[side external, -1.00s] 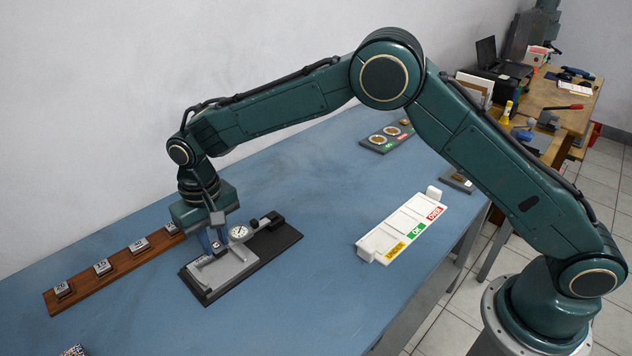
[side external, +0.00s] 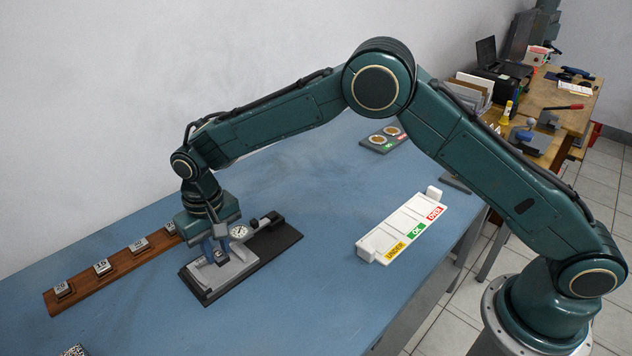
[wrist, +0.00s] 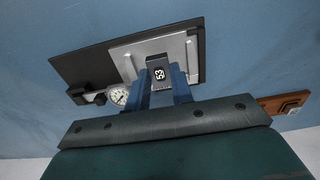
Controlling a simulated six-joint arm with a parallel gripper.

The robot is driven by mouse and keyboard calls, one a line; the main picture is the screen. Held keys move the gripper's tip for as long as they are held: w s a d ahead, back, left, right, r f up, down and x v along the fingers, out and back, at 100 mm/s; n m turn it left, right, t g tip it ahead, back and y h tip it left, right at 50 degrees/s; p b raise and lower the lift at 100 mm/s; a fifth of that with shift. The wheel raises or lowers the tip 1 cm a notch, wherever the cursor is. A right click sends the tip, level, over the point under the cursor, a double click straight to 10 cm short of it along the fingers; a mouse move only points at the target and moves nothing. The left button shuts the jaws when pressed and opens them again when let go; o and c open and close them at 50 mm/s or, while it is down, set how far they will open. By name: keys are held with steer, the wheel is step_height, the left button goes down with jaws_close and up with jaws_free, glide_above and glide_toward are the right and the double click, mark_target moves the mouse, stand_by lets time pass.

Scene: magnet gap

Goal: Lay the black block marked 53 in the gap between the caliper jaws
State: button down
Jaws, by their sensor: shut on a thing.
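The black block marked 53 (wrist: 158,73) is in my gripper (wrist: 159,82), between the two blue fingers. My gripper is shut on it. In the wrist view the block appears over the grey caliper plate (wrist: 183,47), with a raised jaw on either side of it in the picture. I cannot tell whether it touches the plate. In the side external view my gripper (side external: 218,254) is low over the caliper (side external: 239,267), and the fingers mostly hide the block. The dial gauge (side external: 239,231) is close beside the fingers.
The caliper stands on a dark base (side external: 285,237). A wooden rack (side external: 84,286) with several numbered blocks lies to the left. A white tray marked UNDER, OK and OVER (side external: 385,236) is to the right. Blue table lies clear between caliper and tray.

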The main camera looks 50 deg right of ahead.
mark_target(218, 253)
steer(key=shift+f, duration=1.55)
steer(key=shift+f, duration=0.25)
stand_by(0.4)
steer(key=c, duration=1.1)
jaws_free()
steer(key=shift+c, duration=0.2)
steer(key=c, duration=0.5)
steer(key=shift+r, duration=0.1)
steer(key=shift+r, duration=2.15)
steer(key=shift+o, duration=0.4)
